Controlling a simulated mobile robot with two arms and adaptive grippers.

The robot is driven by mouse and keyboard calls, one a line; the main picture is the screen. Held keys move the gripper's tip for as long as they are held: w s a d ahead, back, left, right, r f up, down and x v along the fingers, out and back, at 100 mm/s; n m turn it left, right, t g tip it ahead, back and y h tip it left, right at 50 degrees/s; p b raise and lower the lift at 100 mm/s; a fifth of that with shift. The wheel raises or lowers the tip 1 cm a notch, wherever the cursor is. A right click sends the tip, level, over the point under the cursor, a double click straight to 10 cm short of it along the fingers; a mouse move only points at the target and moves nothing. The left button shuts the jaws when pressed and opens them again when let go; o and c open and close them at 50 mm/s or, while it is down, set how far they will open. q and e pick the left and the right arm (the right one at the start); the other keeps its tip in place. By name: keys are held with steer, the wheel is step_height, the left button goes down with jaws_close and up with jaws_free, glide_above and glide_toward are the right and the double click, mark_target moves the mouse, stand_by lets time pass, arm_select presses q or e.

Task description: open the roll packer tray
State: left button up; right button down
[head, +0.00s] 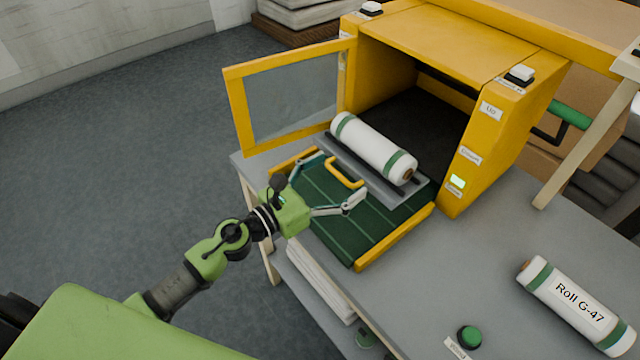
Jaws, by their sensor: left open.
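The yellow roll packer (445,45) stands on the grey table with its windowed door (295,95) swung open to the left. A grey tray (387,186) with a yellow loop handle (346,174) lies at the packer's mouth. A white roll with green bands (372,147) lies on the tray. A dark green ribbed bed with yellow edges (365,228) extends out in front of the packer, under the tray. My left gripper (335,183) is open, with its fingers spread on either side of the handle. I cannot tell whether they touch it. My right gripper is out of view.
Another roll, labelled Roll G-47 (577,305), lies on the table at the lower right. A green button (469,337) sits near the front edge. A wooden post (590,140) stands right of the packer. The table between packer and button is clear.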

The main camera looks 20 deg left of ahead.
arm_select(q)
steer(key=v, duration=1)
steer(key=shift+s+a, duration=0.15)
steer(key=shift+s, duration=0.15)
steer(key=shift+s+a, duration=0.25)
steer(key=shift+s, duration=0.15)
